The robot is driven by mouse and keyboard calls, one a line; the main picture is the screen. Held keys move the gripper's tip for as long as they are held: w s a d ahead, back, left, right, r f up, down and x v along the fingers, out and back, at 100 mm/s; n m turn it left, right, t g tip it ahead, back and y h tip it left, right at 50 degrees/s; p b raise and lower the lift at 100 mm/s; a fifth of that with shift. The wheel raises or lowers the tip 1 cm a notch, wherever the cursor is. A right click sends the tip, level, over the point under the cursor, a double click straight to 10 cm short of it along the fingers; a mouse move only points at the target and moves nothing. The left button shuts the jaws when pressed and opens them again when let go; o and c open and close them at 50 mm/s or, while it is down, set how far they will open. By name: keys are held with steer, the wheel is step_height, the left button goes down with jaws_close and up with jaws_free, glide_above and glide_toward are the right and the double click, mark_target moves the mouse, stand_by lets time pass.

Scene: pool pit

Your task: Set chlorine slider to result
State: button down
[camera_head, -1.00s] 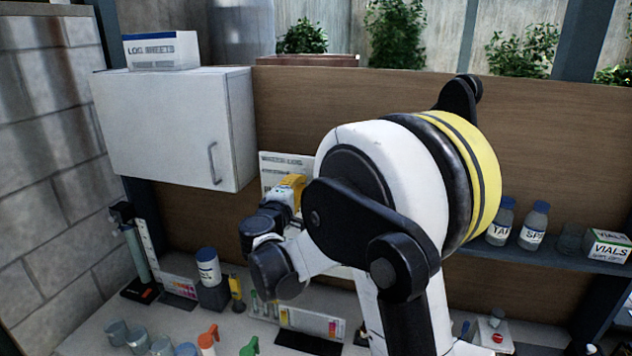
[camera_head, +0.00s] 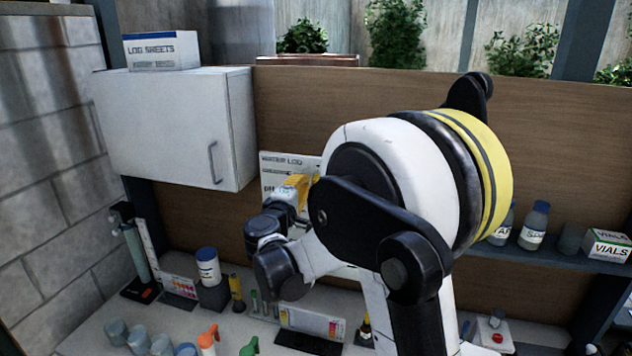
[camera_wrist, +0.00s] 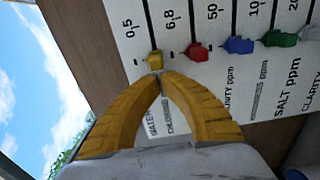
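The water log board (camera_head: 292,163) stands against the back wall, partly hidden behind my arm. In the wrist view the board (camera_wrist: 215,75) shows tilted, with sliders on parallel black tracks. A yellow slider (camera_wrist: 155,60) sits on the track by the 0.5 mark, beside a partly hidden label that seems to read chlorine. My gripper (camera_wrist: 159,76) has its yellow fingers meeting at the tips, right at the yellow slider's near edge. I cannot tell whether they touch it. The gripper also shows in the head view (camera_head: 298,190) in front of the board.
Red (camera_wrist: 196,52), blue (camera_wrist: 238,45) and green (camera_wrist: 279,38) sliders sit on neighbouring tracks. A colour chart stand (camera_head: 312,322), a white bottle (camera_head: 208,267) and cups stand on the counter below. A white cabinet (camera_head: 165,130) hangs left. A shelf (camera_head: 550,255) with bottles is right.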

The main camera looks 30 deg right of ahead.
steer(key=shift+s+d, duration=3.35)
steer(key=shift+s, duration=0.05)
steer(key=w+a+b+v, duration=0.1)
steer(key=v, duration=0.6)
steer(key=shift+a, duration=0.1)
steer(key=s+f+m+g+y+b, duration=0.3)
steer(key=s+f+b, duration=0.4)
steer(key=f, duration=0.4)
steer(key=s+a+f+m+g+y+b, duration=0.1)
steer(key=s+a+f+m+y+b, duration=0.1)
steer(key=s+a+f+b, duration=0.3)
steer(key=s+a+f+m+y+b, duration=0.2)
steer(key=s+a+f+y+b, duration=0.2)
steer(key=f, duration=0.6)
steer(key=s+a+f+m+g+y+b, duration=0.1)
steer(key=s+a+f+m+y+b, duration=0.1)
steer(key=s+a+f+b, duration=0.4)
step_height(320, 180, down, 3)
steer(key=shift+s+a+r+g+y+b, duration=0.3)
steer(key=shift+a+y+b, duration=0.55)
steer(key=shift+a, duration=0.35)
